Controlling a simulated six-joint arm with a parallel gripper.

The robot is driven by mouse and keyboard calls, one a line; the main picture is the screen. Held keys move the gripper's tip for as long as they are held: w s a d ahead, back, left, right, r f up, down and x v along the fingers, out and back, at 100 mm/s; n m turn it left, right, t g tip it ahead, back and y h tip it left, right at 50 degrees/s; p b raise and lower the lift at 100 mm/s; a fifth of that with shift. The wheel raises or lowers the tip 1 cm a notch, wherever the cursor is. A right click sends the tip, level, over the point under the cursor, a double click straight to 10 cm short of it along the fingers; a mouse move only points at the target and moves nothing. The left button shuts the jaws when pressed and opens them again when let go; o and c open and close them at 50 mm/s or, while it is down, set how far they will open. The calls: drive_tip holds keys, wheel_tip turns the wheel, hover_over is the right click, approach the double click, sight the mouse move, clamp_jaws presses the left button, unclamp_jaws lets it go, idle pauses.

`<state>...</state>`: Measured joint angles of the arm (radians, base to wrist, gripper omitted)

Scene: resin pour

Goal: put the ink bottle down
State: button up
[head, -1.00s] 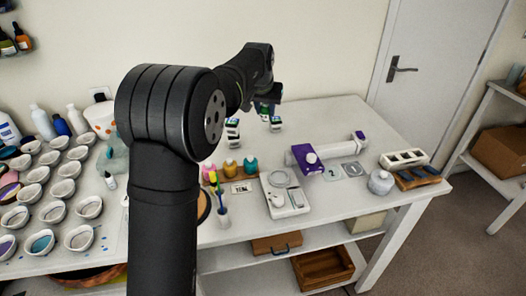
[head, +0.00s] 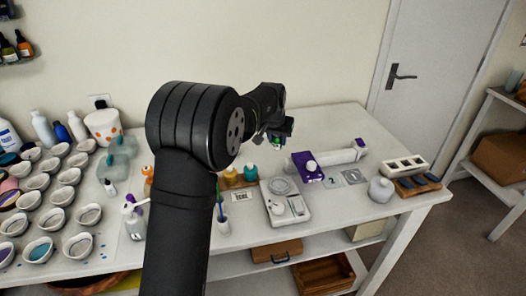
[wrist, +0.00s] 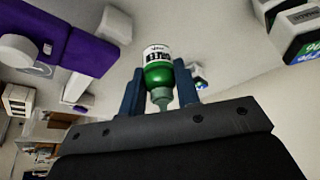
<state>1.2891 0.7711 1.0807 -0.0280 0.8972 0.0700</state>
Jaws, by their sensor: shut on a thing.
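The ink bottle (wrist: 158,72) is green with a white label bearing dark print. In the wrist view it sits between the two blue fingers of my gripper (wrist: 159,88), which is shut on it. In the head view my gripper (head: 279,136) is over the back part of the white table (head: 335,118), behind the white scale. Only a small green patch of the bottle shows there, and I cannot tell whether it touches the table.
A purple-and-white device (head: 305,166) is right of my gripper, with cards beside it. A white scale (head: 284,203) stands in front. Small bottles with green and blue labels (wrist: 302,45) show in the wrist view. The table's back right is clear.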

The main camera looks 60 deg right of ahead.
drive_tip(key=w+f, duration=0.1)
drive_tip(key=w, duration=0.1)
drive_tip(key=w+f, duration=0.1)
drive_tip(key=w, duration=0.1)
drive_tip(key=w+d+f, duration=0.1)
drive_tip(key=w, duration=0.1)
drive_tip(key=shift+w+f, duration=0.1)
drive_tip(key=shift+f, duration=2.25)
drive_tip(key=shift+f, duration=0.15)
drive_tip(key=o, duration=1)
drive_tip(key=shift+c, duration=0.2)
drive_tip(key=shift+r, duration=0.55)
drive_tip(key=v, duration=1.1)
